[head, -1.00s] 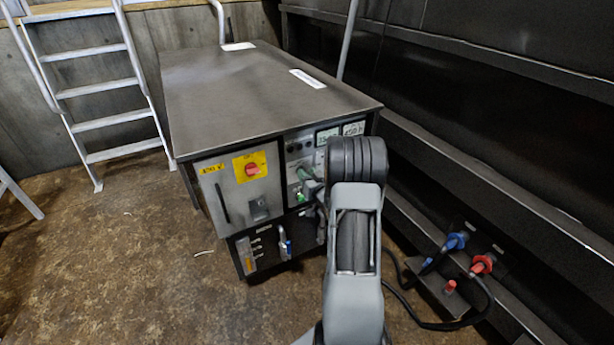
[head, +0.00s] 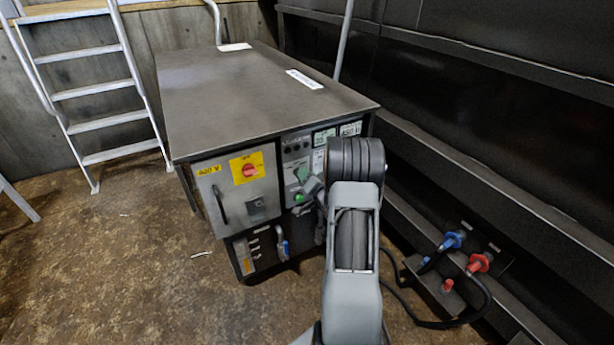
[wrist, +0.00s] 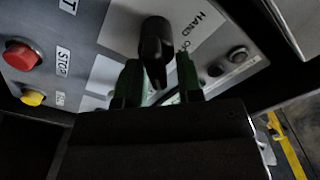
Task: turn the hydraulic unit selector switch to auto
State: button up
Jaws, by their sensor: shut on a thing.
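The hydraulic unit (head: 260,95) is a dark metal cabinet with controls on its near face. In the wrist view, the black selector switch (wrist: 154,40) sits on a light label plate with "HAND" (wrist: 201,28) printed to its right. My gripper (wrist: 157,78) has its two dark green fingers on either side of the switch knob and is shut on it. An AUTO marking cannot be made out. In the head view, my gripper (head: 304,178) is at the cabinet's right-hand control panel, and my arm partly hides that panel and the switch.
A red button (wrist: 22,55) by a STOP label and a yellow button (wrist: 33,97) are left of the switch. A red rotary switch (head: 250,170) on yellow is on the cabinet door. Blue (head: 452,240) and red (head: 479,263) connectors with cables are at right.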

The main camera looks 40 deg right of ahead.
jog(key=shift+d, duration=0.1)
dwell(0.4)
jog(key=o, duration=0.6)
jog(key=shift+c, duration=0.2)
jog(key=shift+s, duration=0.15)
jog(key=s+a+p, duration=0.1)
jog(key=s, duration=1.2)
jog(key=shift+s+a, duration=0.25)
jog(key=shift+a, duration=0.15)
